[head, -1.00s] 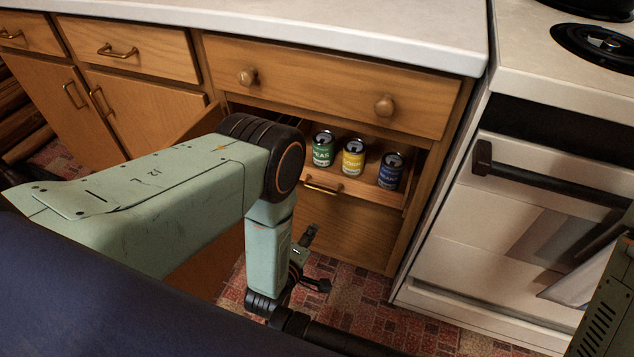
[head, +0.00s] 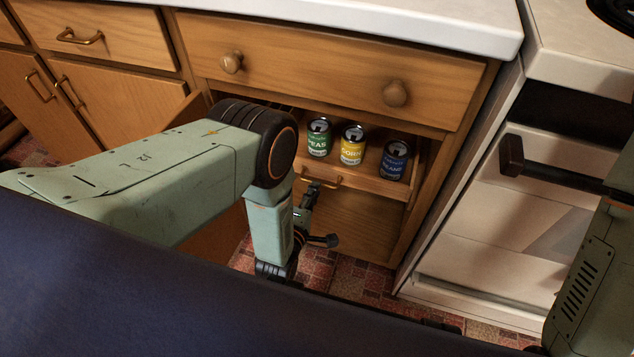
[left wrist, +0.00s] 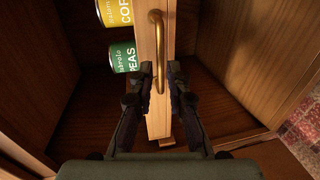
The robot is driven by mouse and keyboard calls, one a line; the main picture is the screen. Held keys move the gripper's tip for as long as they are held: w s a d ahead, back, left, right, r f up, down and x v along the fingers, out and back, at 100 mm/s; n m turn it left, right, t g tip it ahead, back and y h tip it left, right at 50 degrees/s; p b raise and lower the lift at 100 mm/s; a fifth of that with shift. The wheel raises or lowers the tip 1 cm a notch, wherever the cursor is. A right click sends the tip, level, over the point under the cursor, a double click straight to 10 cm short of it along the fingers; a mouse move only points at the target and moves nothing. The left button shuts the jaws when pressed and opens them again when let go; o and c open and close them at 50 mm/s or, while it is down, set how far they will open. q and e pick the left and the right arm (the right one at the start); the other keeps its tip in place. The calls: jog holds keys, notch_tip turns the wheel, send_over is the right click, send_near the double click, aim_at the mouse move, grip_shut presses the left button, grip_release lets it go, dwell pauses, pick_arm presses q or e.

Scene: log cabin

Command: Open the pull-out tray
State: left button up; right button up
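The pull-out tray (head: 386,187) sits inside the open lower cabinet, under the wide drawer. Its front board (left wrist: 159,127) carries a brass bar handle (head: 340,184), which also shows in the left wrist view (left wrist: 157,30). Green, yellow and blue cans stand on the tray. My left gripper (head: 312,186) is at the left end of the handle. In the left wrist view the fingers of my left gripper (left wrist: 160,76) stand apart, one on each side of the handle's lower end, with gaps visible. My right gripper is out of view.
The cabinet door (head: 185,116) stands open on the left, behind my left arm. A wide drawer (head: 310,68) with two round knobs is above the tray. A white stove (head: 490,230) with a dark handle stands at right. Tiled floor (head: 350,275) is free below.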

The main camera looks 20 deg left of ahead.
pick_arm(q)
jog(key=w+b, duration=0.1)
jog(key=w, duration=0.1)
jog(key=w+f, duration=0.1)
jog(key=w, duration=0.1)
jog(key=shift+w+d+b, duration=0.1)
jog(key=shift+w+b, duration=0.05)
jog(key=shift+b, duration=0.2)
grip_shut()
dwell(0.5)
